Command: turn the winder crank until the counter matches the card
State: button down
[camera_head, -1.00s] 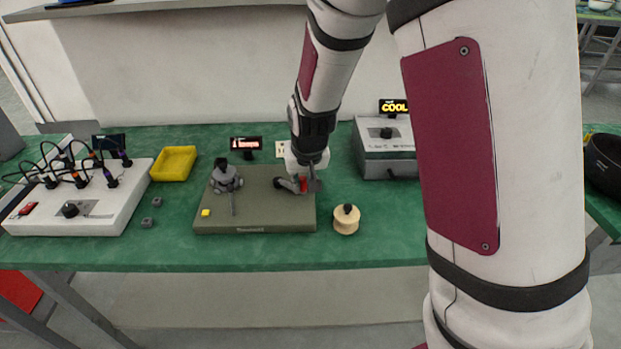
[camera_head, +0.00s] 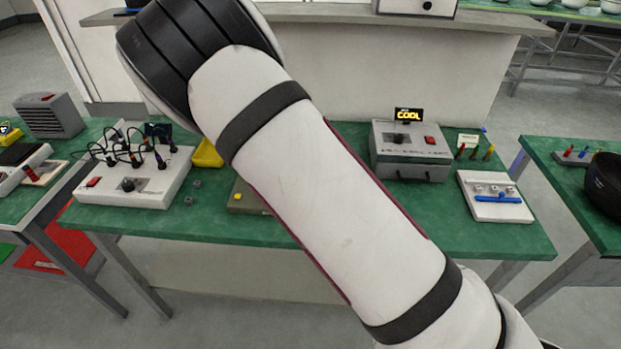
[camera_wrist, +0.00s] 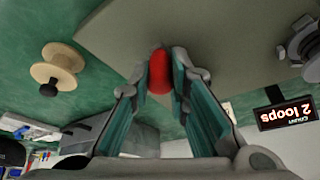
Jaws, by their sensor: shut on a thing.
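The red crank knob (camera_wrist: 159,74) sits between the fingers of my gripper (camera_wrist: 163,68) in the wrist view, and the gripper is shut on it. The crank's arm below the knob is hidden. The winder's grey-green base (camera_wrist: 215,30) fills the top of the wrist view; only its left end (camera_head: 241,202) shows in the head view, because my arm covers the rest. The counter display (camera_wrist: 285,114) appears upside down in the wrist view and reads "2 loops". A grey winder part (camera_wrist: 305,48) is at the right edge. The card's writing cannot be read.
A wooden spool (camera_wrist: 54,68) stands on the green bench beside the winder. In the head view, a white cabled box (camera_head: 135,188) is left, a grey box (camera_head: 410,160) under a "COOL" display is right, and a white tray (camera_head: 485,208) lies farther right.

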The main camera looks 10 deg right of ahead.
jog(key=a+m, duration=0.1)
jog(key=a+m+g, duration=0.1)
jog(key=shift+w+f+m+h+b, duration=0.1)
jog(key=shift+w+m+h+b, duration=0.2)
jog(key=shift+m+b, duration=0.1)
jog(key=a+m+b, duration=0.1)
jog(key=w+a+m+g+b, duration=0.1)
jog(key=m, duration=0.1)
jog(key=shift+m+h, duration=0.3)
jog(key=m+b, duration=0.1)
jog(key=w+a+m+g+b, duration=0.1)
jog(key=m+b, duration=0.1)
jog(key=shift+w+a+f+g+b, duration=0.1)
jog(key=shift+w+a+g+b, duration=0.15)
jog(key=shift+w+g+b, duration=0.05)
jog(key=shift+w+a+m+g+b, duration=0.25)
jog(key=shift+w+m+g+b, duration=0.1)
jog(key=shift+m+b, duration=0.4)
jog(key=shift+w+a+m+g+b, duration=0.2)
jog(key=shift+w+m+g+b, duration=0.1)
jog(key=shift+m+b, duration=0.45)
jog(key=c, duration=1.5)
grip_release()
jog(key=shift+r, duration=0.2)
